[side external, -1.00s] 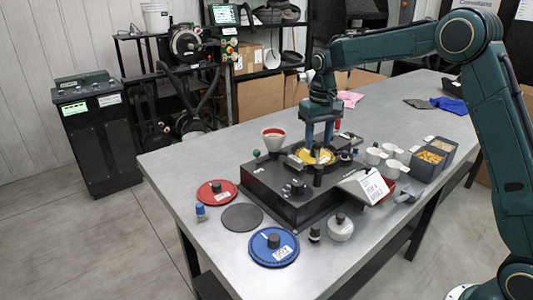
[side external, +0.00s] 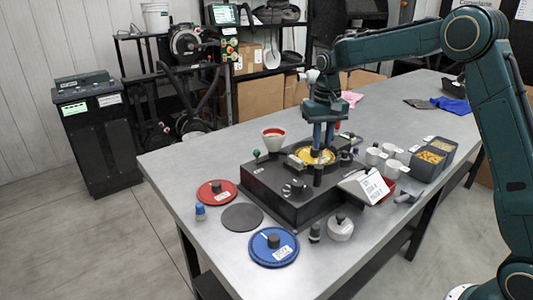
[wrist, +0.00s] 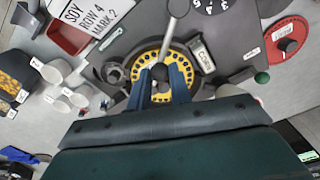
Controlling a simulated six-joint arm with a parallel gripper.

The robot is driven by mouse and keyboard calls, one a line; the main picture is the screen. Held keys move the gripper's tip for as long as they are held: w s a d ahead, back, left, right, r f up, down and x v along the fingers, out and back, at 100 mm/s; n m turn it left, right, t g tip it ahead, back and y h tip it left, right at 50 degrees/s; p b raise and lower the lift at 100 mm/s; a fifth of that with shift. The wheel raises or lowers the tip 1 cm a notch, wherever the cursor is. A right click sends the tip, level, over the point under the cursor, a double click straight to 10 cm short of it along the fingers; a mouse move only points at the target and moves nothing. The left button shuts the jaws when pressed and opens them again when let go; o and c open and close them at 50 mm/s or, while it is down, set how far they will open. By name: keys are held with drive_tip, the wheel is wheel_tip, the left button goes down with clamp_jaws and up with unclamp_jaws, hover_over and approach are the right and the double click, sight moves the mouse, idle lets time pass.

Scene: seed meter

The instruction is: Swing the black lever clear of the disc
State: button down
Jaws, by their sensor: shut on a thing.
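The yellow disc (wrist: 136,68), ringed with holes, sits in the black seed meter housing (side external: 290,204). In the wrist view a lever with a grey rod (wrist: 170,38) reaches from the top of the picture over the disc to a dark knob (wrist: 160,72). My gripper (wrist: 160,84) points down over the disc, its two blue fingers shut on the knob. In the side view my gripper (side external: 322,147) hides part of the disc (side external: 328,157), and the lever is hard to make out there.
A red disc (side external: 216,192), a dark grey disc (side external: 242,217) and a blue disc (side external: 272,246) lie left and front of the housing. A sign (side external: 369,187) and white cups (side external: 375,156) stand right of it. A grey-red cup (side external: 274,138) stands behind.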

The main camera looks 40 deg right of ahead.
drive_tip(key=s+m, duration=0.1)
drive_tip(key=m, duration=0.1)
drive_tip(key=s+d+m, duration=0.1)
drive_tip(key=m, duration=0.1)
drive_tip(key=shift+s+d, duration=0.15)
drive_tip(key=shift+s+d+r+m, duration=0.1)
drive_tip(key=shift+s+m, duration=0.7)
drive_tip(key=shift+m, duration=0.55)
drive_tip(key=shift+s+m, duration=0.8)
drive_tip(key=shift+m, duration=0.55)
drive_tip(key=c, duration=1.3)
unclamp_jaws()
drive_tip(key=shift+o, duration=0.2)
